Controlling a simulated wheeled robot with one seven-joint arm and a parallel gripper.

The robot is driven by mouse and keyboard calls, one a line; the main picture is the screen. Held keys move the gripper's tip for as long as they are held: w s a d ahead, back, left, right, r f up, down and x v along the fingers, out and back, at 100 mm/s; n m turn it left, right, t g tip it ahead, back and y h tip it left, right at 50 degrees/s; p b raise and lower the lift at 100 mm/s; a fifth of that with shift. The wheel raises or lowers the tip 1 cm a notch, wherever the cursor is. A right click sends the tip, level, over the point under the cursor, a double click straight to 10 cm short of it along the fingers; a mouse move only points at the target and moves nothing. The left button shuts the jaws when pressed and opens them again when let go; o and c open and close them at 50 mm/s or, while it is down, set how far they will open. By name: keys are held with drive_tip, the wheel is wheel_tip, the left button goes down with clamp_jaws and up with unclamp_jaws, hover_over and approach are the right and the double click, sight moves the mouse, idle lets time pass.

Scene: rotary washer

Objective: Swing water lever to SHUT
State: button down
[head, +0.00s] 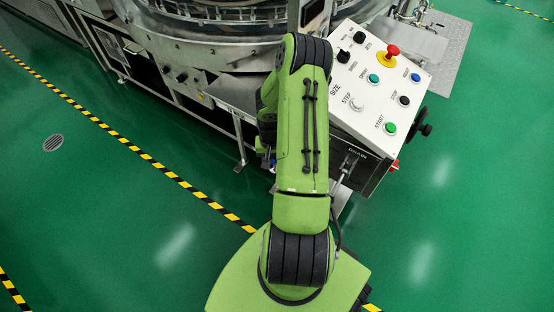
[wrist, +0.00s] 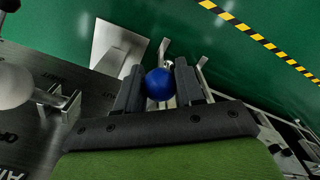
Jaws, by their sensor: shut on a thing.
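In the wrist view a round blue knob (wrist: 160,84) sits between the two dark fingers of my gripper (wrist: 160,88), which is shut on it. The knob appears to be the end of the water lever; its metal rod shows only partly beyond the knob. A dark label plate (wrist: 95,90) lies to the left, with lettering partly in view. In the head view my green arm hides most of the lever area and my gripper.
A pale ball knob (wrist: 12,86) on another lever is at the left of the wrist view. In the head view a control panel (head: 372,78) with several buttons stands right of my arm, beside the round washer (head: 215,35). Green floor (head: 70,190) is clear at left.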

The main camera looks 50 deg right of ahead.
wheel_tip(320, 180, down, 8)
drive_tip(key=d+h+b, duration=0.1)
drive_tip(key=h+b, duration=0.1)
drive_tip(key=h, duration=0.2)
drive_tip(key=shift+w+d+t+h+b, duration=0.25)
drive_tip(key=shift+d+t+h+b, duration=0.05)
drive_tip(key=shift+d+h, duration=0.1)
drive_tip(key=shift+f, duration=0.15)
drive_tip(key=c, duration=0.7)
unclamp_jaws()
drive_tip(key=shift+d, duration=0.1)
drive_tip(key=p+v, duration=0.5)
drive_tip(key=v, duration=1)
drive_tip(key=shift+w+a+r, duration=0.1)
drive_tip(key=shift+a+r, duration=0.1)
drive_tip(key=shift+r, duration=0.1)
